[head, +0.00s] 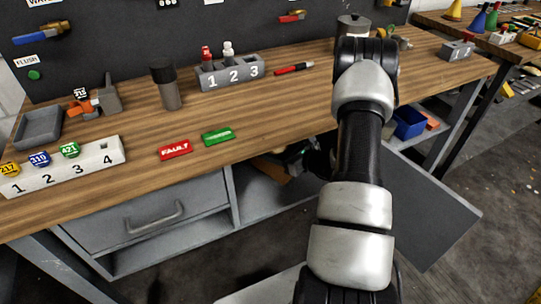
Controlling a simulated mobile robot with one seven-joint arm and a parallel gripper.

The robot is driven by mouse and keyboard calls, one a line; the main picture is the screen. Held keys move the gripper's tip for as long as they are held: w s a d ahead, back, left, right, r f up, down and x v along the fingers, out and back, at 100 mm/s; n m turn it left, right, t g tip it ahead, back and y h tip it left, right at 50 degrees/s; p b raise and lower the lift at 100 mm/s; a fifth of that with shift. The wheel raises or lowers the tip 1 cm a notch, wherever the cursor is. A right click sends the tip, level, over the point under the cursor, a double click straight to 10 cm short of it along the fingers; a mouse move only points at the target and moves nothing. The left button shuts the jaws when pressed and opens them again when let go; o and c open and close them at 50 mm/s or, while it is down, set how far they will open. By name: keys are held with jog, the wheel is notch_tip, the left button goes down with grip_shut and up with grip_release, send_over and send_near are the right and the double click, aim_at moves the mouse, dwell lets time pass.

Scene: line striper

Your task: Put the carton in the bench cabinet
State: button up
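The bench cabinet (245,195) is the open grey compartment under the wooden workbench. A dark grey panel, seemingly its open door (435,205), sticks out to the right of my arm. My arm reaches down in front of the bench, and my gripper (292,158) is at the cabinet opening, just under the bench edge. A small brown-orange thing, perhaps the carton (272,168), shows beside the gripper inside the opening. It is mostly hidden by the bench edge and the gripper. The fingers are too dark and small to tell whether they hold it.
A closed drawer (135,215) is left of the opening. On the bench top (300,110) are a numbered grey holder (230,72), a white numbered rack (65,165), and red (175,149) and green (217,136) tags. A blue bin (408,123) sits on a lower shelf at right.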

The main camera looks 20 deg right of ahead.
jog(key=shift+w, duration=0.55)
jog(key=f, duration=0.1)
jog(key=w+f+b, duration=0.1)
jog(key=f, duration=0.1)
jog(key=shift+b, duration=0.3)
jog(key=shift+f, duration=0.15)
jog(key=shift+s+f, duration=0.1)
jog(key=shift+f, duration=0.05)
jog(key=o, duration=1.3)
jog(key=shift+o, duration=0.2)
jog(key=p+v, duration=0.2)
jog(key=v, duration=1)
